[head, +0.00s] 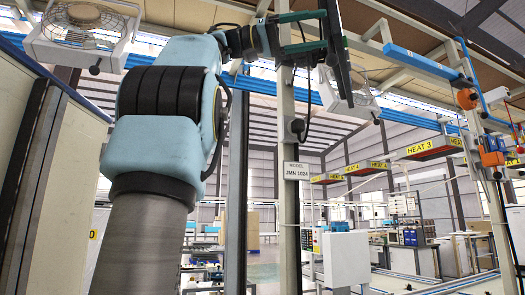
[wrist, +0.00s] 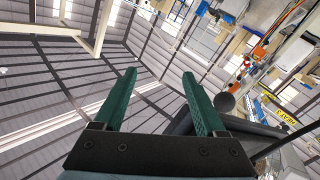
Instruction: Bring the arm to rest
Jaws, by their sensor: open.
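My gripper (head: 281,33) is at the top centre of the head view, at the end of my raised, bent arm. Only the far roof and wall structure shows beyond the fingertips. My arm's lower part fills the left of the head view.
A post with a "MODEL JMN 102A" sign (head: 297,171) stands behind my gripper. A caged fan (head: 85,22) hangs at upper left, close to my arm. A tan panel (head: 60,190) stands at left. A white cabinet (head: 346,259) and workbenches are farther right.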

